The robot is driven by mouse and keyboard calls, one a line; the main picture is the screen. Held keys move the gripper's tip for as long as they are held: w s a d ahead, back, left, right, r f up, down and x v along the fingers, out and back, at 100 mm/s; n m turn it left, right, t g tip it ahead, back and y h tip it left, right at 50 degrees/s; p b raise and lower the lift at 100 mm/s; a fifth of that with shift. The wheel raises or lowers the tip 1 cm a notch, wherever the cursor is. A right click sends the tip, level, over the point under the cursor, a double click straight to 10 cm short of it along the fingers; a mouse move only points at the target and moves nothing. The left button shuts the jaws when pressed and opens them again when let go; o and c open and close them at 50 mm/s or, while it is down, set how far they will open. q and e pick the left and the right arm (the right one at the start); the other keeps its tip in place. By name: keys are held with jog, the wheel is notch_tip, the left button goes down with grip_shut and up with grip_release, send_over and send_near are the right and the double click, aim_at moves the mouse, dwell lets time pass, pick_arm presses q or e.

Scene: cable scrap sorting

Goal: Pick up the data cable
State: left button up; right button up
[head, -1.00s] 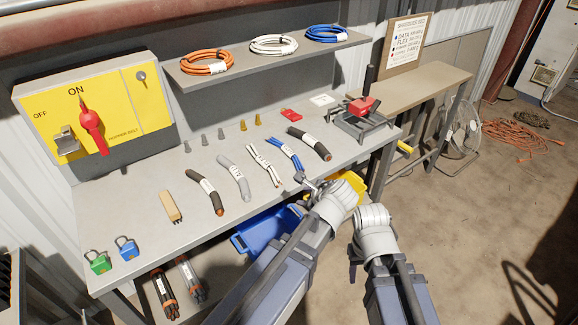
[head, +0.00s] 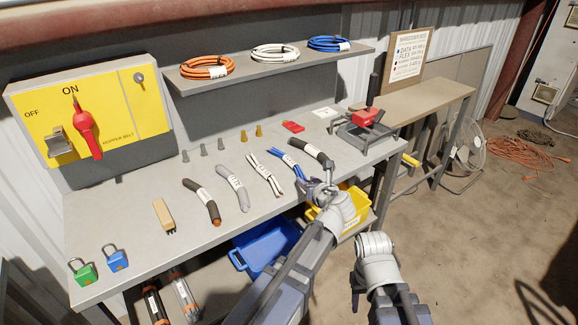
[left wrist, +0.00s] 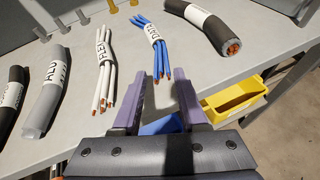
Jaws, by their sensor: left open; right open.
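The data cable (head: 291,165) is a short bundle of blue wires with copper ends and a white label. It lies on the grey workbench (head: 140,229). In the left wrist view the data cable (left wrist: 151,37) lies just beyond the fingertips, roughly in line with the gap. My left gripper (head: 318,186) is open and empty at the bench's front edge, near the cable's lower end. In the left wrist view its two fingers (left wrist: 156,92) stand apart. My right gripper (head: 357,290) is open, low in front of the bench, its fingers partly hidden by the wrist.
A white cable bundle (head: 265,173) lies left of the data cable, and a thick black cable (head: 318,156) right of it. A grey cable (head: 233,188) and another black cable (head: 202,201) lie further left. Blue (head: 268,249) and yellow (head: 351,211) bins sit below the edge.

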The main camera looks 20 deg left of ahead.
aim_at(303, 177)
pick_arm(q)
jog(key=shift+b+x, duration=1.1)
jog(key=shift+x, duration=1.55)
jog(key=shift+d+f, duration=0.1)
jog(key=shift+d, duration=0.1)
jog(key=shift+c, duration=0.2)
grip_shut()
